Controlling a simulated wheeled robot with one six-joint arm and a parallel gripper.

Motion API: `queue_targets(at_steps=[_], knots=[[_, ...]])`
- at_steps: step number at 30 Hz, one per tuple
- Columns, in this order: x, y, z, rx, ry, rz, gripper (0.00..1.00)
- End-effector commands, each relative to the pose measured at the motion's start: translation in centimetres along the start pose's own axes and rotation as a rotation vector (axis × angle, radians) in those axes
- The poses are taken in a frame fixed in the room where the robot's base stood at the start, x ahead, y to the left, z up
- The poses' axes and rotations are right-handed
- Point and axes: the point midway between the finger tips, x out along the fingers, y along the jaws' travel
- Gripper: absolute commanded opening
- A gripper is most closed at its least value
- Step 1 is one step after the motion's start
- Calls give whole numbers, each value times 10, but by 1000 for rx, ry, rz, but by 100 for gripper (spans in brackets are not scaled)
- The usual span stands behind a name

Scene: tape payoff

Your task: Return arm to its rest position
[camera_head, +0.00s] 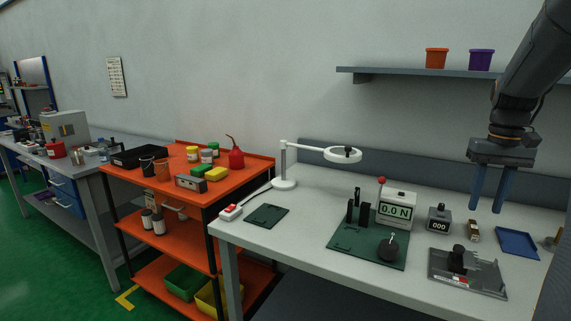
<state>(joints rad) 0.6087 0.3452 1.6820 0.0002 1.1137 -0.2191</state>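My gripper (487,206) hangs pointing down at the right, above the back right part of the grey workbench (310,232). Its two blue fingers are apart with nothing between them. My arm comes in from the upper right corner. Below and around the gripper on the bench are a force gauge reading 0.0 N (397,208), a grey counter reading 000 (438,218), a small brown and metal item (473,230) and a blue tray (517,243). The fingers appear clear of these things.
A dark green mat (345,246) holds black posts and a round dark knob (391,248). A grey fixture plate (490,273) lies at the front right. A white ring lamp (343,155) stands at the back left. A wall shelf (400,71) carries two pots. An orange cart (255,171) adjoins the bench.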

Motion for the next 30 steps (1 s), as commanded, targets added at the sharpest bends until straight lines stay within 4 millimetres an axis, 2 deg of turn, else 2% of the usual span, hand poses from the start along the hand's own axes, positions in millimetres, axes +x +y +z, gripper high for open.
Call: queue_targets(at_steps=[10,17,20,23,27,30], knots=[[21,-64,21,-74,3,0,34],[46,-117,55,-134,4,-1,34],[60,-144,78,-170,6,-1,34],[78,-176,112,-215,8,-2,34],[108,-219,180,-295,13,-4,34],[126,-235,222,-338,16,-5,34]])
